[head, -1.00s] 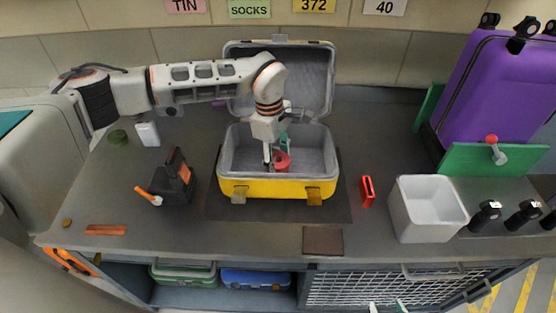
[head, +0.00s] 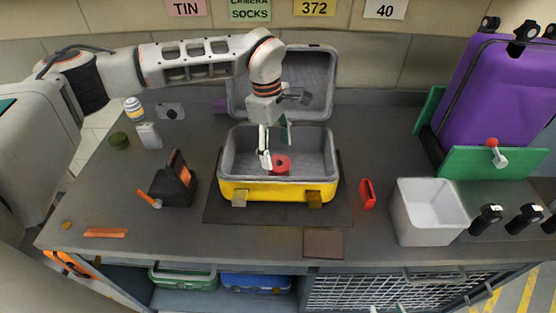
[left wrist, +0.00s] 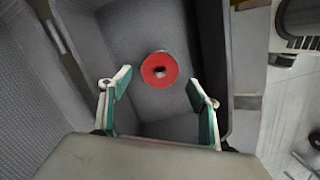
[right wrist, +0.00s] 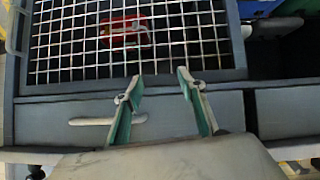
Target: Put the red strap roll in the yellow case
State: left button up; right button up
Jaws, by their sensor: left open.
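The red strap roll (head: 280,165) lies on the grey floor of the open yellow case (head: 275,189). In the left wrist view the roll (left wrist: 159,70) shows its round face and dark centre hole, with clear floor around it. My left gripper (head: 275,147) is over the case, above the roll. Its fingers (left wrist: 160,82) are spread wide and hold nothing, apart from the roll. My right gripper (right wrist: 159,78) is open and empty in front of the bench's mesh-fronted shelf.
The case's raised lid (head: 318,85) stands behind the left gripper. A black device (head: 172,184) is left of the case; a red item (head: 367,193) and a white bin (head: 430,212) are right of it. A purple suitcase (head: 493,95) stands at the far right.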

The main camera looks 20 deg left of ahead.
aim_at(274, 161)
pick_arm(q)
notch_tip(274, 161, up, 6)
jog(key=shift+a+r, duration=0.2)
jog(key=shift+a, duration=0.15)
dwell(0.4)
